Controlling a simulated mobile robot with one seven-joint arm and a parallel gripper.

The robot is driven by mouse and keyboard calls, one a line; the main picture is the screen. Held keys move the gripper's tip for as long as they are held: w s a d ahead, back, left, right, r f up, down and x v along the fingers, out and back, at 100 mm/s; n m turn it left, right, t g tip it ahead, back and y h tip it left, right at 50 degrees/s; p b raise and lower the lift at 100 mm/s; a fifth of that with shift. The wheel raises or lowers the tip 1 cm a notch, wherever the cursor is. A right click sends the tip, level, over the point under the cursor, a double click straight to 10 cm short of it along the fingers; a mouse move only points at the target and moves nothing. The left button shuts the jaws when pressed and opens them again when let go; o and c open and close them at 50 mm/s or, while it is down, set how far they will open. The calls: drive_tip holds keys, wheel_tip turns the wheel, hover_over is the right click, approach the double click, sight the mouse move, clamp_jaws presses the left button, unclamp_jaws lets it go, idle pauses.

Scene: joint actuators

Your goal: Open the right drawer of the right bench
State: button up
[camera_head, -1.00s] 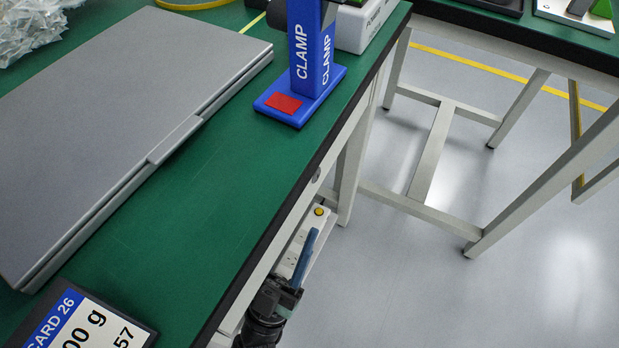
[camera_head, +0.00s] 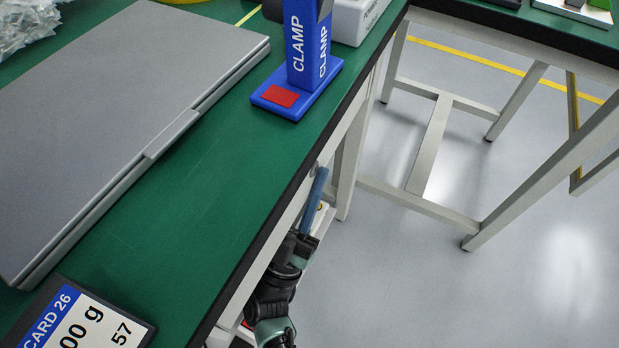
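The bench with the green top (camera_head: 215,190) and black edge runs diagonally through the view. Its pale front (camera_head: 338,145) shows as a narrow, steeply foreshortened strip under the edge; I cannot make out the drawer seams. My gripper (camera_head: 317,184) is beside this front, below the edge, with a blue finger pointing up the picture. The fingertip is at or near the spot on the front where a small round fitting showed earlier; that fitting is now hidden. I cannot tell whether it touches, or whether the fingers are apart.
On the bench are a grey closed case (camera_head: 120,110), a blue clamp stand (camera_head: 305,60), a white box (camera_head: 355,18) and a card-like display (camera_head: 80,325). A white socket strip (camera_head: 322,220) is partly hidden behind my gripper. Another table (camera_head: 520,35) stands beyond; the floor (camera_head: 400,290) at right is clear.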

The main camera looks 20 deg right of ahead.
clamp_jaws()
idle(1.2)
